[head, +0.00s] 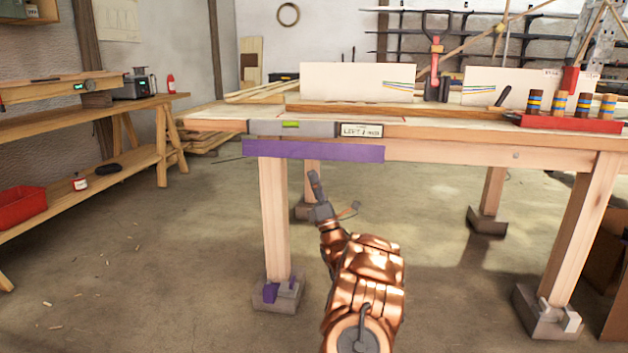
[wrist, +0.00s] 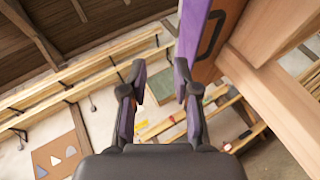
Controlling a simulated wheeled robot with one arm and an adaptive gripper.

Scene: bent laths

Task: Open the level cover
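A grey level with a green vial (head: 291,124) sits along the front edge of the workbench, beside a label plate (head: 361,130). A long purple panel (head: 313,150), seemingly the cover, hangs just below that edge. In the wrist view the purple panel (wrist: 194,28) rises at upper right, beside a dark looped handle (wrist: 211,35). My gripper (head: 316,180) is below the panel in the head view, pointing up. In the wrist view my gripper (wrist: 161,82) is open and empty; its right finger is near the panel's edge, and I cannot tell whether they touch.
A wooden bench leg (head: 274,215) stands left of my arm; a beam (wrist: 275,95) fills the right of the wrist view. A red rack (head: 570,123) with several striped cylinders is on the bench. A shelf bench (head: 85,110) stands left. Floor between is mostly clear.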

